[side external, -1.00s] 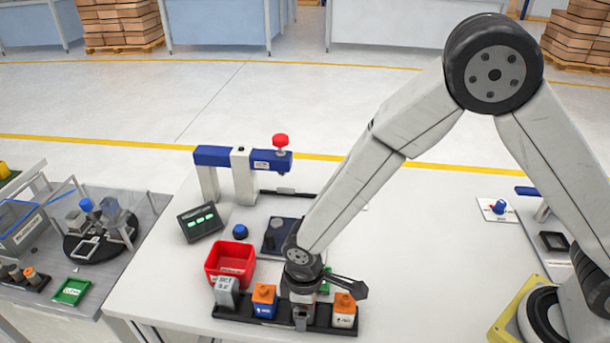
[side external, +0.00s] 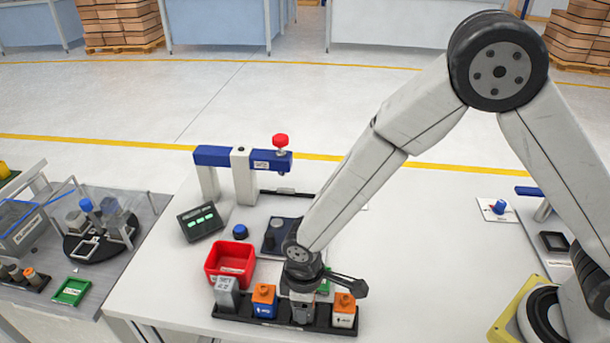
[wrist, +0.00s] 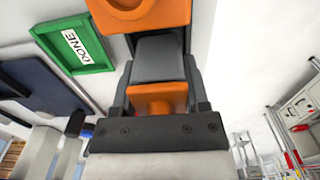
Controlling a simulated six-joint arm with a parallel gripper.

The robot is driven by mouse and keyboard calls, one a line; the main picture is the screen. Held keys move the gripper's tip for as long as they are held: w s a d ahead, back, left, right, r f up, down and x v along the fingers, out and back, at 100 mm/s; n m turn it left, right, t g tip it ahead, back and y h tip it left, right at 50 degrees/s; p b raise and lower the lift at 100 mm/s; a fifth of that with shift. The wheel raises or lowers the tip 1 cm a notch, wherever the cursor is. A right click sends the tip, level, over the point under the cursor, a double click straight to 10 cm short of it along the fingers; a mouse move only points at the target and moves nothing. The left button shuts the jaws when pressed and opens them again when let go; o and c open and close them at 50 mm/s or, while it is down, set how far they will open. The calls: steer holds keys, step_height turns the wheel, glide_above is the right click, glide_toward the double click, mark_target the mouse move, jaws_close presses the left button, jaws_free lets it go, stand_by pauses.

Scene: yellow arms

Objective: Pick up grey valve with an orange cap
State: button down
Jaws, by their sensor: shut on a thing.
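The grey valve (wrist: 160,62) with its orange cap (wrist: 160,100) is between the fingers of my gripper (wrist: 160,80) in the wrist view. The gripper is shut on it. In the side view my gripper (side external: 303,302) is low over the black rack (side external: 250,327), between a blue block with an orange cap (side external: 264,300) and a white block with an orange cap (side external: 344,311). The valve is mostly hidden there by the gripper, and I cannot tell whether it is clear of the rack. Another orange cap (wrist: 140,14) is close beyond the valve in the wrist view.
A grey block (side external: 227,292) stands at the rack's left end. A red bin (side external: 230,262) is just behind the rack. A green tray (wrist: 80,45) shows in the wrist view. A blue press frame (side external: 242,160) stands farther back.

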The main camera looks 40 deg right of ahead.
steer(key=shift+r, duration=0.6)
steer(key=s+d+r, duration=0.6)
steer(key=s+r, duration=0.5)
steer(key=s, duration=0.1)
steer(key=shift+s+d+r, duration=0.15)
steer(key=shift+s, duration=0.1)
steer(key=shift+w, duration=0.1)
stand_by(0.4)
